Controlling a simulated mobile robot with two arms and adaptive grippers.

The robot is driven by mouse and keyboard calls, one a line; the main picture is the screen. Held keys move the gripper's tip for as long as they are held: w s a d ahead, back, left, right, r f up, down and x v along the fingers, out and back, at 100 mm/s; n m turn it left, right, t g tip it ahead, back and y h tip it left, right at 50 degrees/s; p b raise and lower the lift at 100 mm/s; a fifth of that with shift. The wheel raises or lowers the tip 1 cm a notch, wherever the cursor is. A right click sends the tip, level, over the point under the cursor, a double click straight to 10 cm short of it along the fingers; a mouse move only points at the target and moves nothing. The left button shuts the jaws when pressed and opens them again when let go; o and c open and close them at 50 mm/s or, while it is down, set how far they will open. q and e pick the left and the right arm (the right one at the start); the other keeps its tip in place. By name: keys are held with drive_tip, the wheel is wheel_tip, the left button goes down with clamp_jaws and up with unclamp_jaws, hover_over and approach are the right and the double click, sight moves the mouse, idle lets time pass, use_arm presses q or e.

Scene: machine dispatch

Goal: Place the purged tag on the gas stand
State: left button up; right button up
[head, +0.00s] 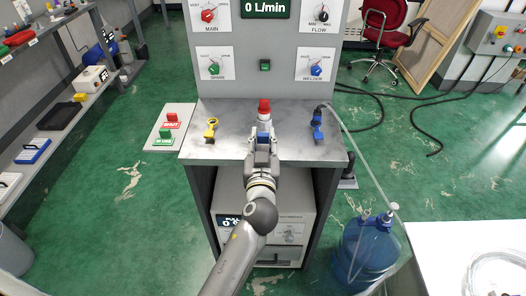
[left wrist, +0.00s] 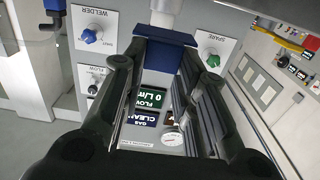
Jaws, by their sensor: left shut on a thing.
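The gas stand (head: 227,155) has a metal top and an upright panel with labelled knobs. My left gripper (head: 263,142) is over the middle of its top, shut on a blue block-like piece, which I take as the purged tag; it shows between the fingers in the left wrist view (left wrist: 166,38). Its lettering is not visible. A red-capped fitting (head: 264,107) is just beyond the fingertips. Whether the blue piece touches the top cannot be told. My right gripper is not in view.
A yellow-handled fitting (head: 211,130) and a blue fitting (head: 317,131) with a hose flank the gripper. A side plate (head: 158,143) carries a red SHUT tag (head: 172,120) and a green tag (head: 166,138). A blue bottle (head: 367,248) stands at right.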

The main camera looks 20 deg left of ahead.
use_arm(q)
drive_tip(key=shift+s+d+f, duration=0.1)
drive_tip(key=shift+s+f, duration=0.05)
drive_tip(key=shift+f, duration=0.5)
drive_tip(key=shift+s+f, duration=0.1)
drive_tip(key=shift+f, duration=1)
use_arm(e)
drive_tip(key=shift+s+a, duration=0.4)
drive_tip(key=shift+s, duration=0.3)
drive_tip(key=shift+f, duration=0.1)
use_arm(q)
drive_tip(key=shift+f, duration=0.15)
drive_tip(key=o, duration=0.7)
drive_tip(key=shift+c, duration=0.2)
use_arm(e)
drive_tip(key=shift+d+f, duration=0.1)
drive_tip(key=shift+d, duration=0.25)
